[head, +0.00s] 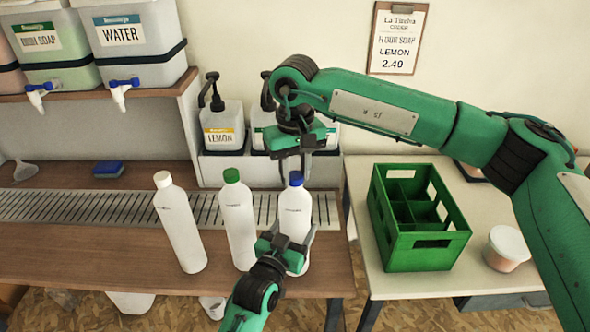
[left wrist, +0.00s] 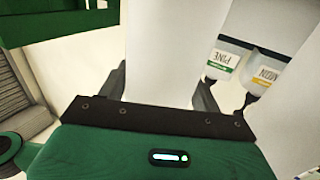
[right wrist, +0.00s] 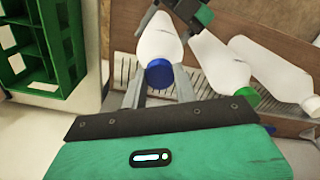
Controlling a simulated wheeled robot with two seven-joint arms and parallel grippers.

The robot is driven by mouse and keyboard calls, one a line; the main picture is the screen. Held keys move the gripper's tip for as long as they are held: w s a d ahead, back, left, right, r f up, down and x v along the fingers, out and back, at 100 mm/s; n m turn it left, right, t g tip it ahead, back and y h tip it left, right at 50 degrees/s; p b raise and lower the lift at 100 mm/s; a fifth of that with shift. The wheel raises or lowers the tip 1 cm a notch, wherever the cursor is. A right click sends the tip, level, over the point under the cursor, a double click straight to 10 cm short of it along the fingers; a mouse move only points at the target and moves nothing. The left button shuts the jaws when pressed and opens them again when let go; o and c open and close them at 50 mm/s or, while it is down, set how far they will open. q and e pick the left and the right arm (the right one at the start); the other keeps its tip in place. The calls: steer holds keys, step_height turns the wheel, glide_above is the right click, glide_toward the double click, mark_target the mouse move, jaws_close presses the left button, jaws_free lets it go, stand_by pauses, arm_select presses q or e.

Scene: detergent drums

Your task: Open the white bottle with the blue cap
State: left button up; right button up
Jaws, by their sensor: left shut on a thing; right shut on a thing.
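The white bottle with the blue cap (head: 295,207) stands upright on the counter, rightmost of three white bottles. Its blue cap (head: 296,178) sits on its top. My left gripper (head: 290,241) is shut on the bottle's lower body from the front; the white body fills the space between its fingers in the left wrist view (left wrist: 165,50). My right gripper (head: 299,170) comes down from above and is shut on the blue cap, which shows between its fingers in the right wrist view (right wrist: 160,74). Whether the cap has turned cannot be told.
A green-capped bottle (head: 238,220) stands close left, a white-capped bottle (head: 180,225) farther left. Pump bottles (head: 222,127) stand behind. A green crate (head: 418,253) and a lidded tub (head: 506,248) are on the right table. A blue sponge (head: 108,168) lies at the left.

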mark_target(295, 175)
steer(key=shift+r, duration=0.2)
steer(key=shift+r, duration=0.9)
steer(key=shift+r, duration=0.1)
steer(key=shift+r, duration=1.95)
arm_select(q)
steer(key=o, duration=2)
steer(key=shift+c, duration=0.2)
